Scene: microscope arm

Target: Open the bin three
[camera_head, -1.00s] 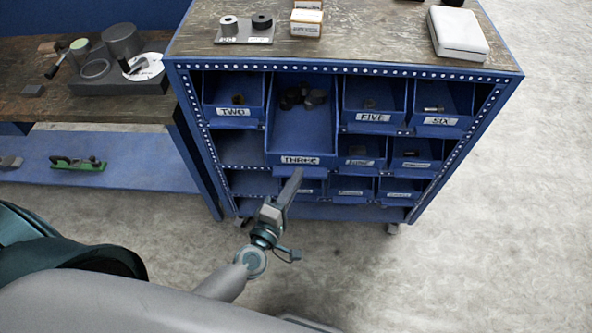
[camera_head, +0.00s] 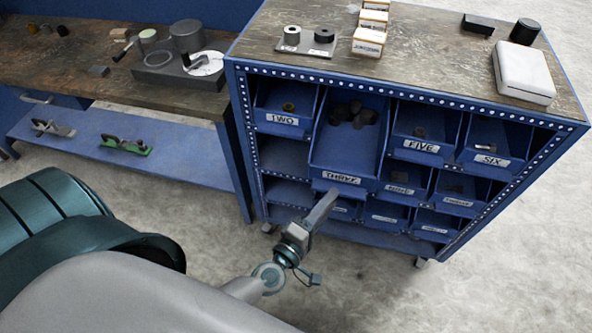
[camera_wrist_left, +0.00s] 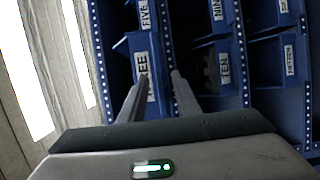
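Bin three (camera_head: 343,150) is a blue bin labelled THREE in the cabinet's upper row. It sticks out well past its neighbours and holds several dark pieces. In the left wrist view its label (camera_wrist_left: 142,65) is partly seen beyond the fingertips. My left gripper (camera_head: 328,200) is just below and in front of bin three's front edge in the head view. In the wrist view its two fingers (camera_wrist_left: 160,80) stand apart with nothing held between them. I cannot tell whether a finger touches the bin. My right gripper is out of view.
The blue cabinet (camera_head: 240,110) also holds bin two (camera_head: 284,115), bin five (camera_head: 420,135), bin six (camera_head: 488,150) and several lower bins. Small boxes and a white case (camera_head: 523,72) lie on top. A workbench (camera_head: 110,82) stands left. Bare floor lies in front and right.

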